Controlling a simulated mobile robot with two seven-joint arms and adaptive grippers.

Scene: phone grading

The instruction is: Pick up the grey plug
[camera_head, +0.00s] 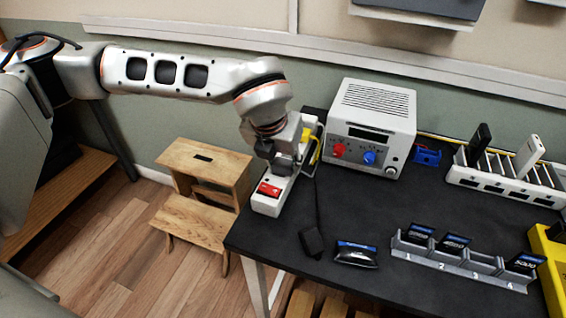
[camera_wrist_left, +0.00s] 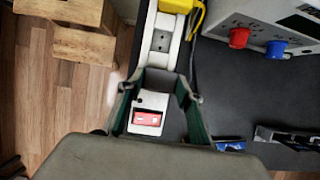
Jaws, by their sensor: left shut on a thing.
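My left gripper (camera_head: 277,165) is over the white power strip (camera_head: 267,205), which has a red switch, at the left end of the dark table. In the left wrist view, the gripper's two fingers (camera_wrist_left: 163,84) reach down over the strip, between its red switch and a bare socket. A grey piece, which looks like the grey plug (camera_wrist_left: 160,79), sits between the fingertips, and they are shut on it. The fingers hide much of it. I cannot tell whether it is in the strip or clear of it. My right gripper is not in view.
A white power supply (camera_head: 372,125) with red and blue knobs stands behind. A dark cord leads to a black block (camera_head: 312,241) beside the strip. A numbered rack (camera_head: 458,265) and a white charging rack (camera_head: 505,182) stand right. A wooden step stool (camera_head: 205,165) is left.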

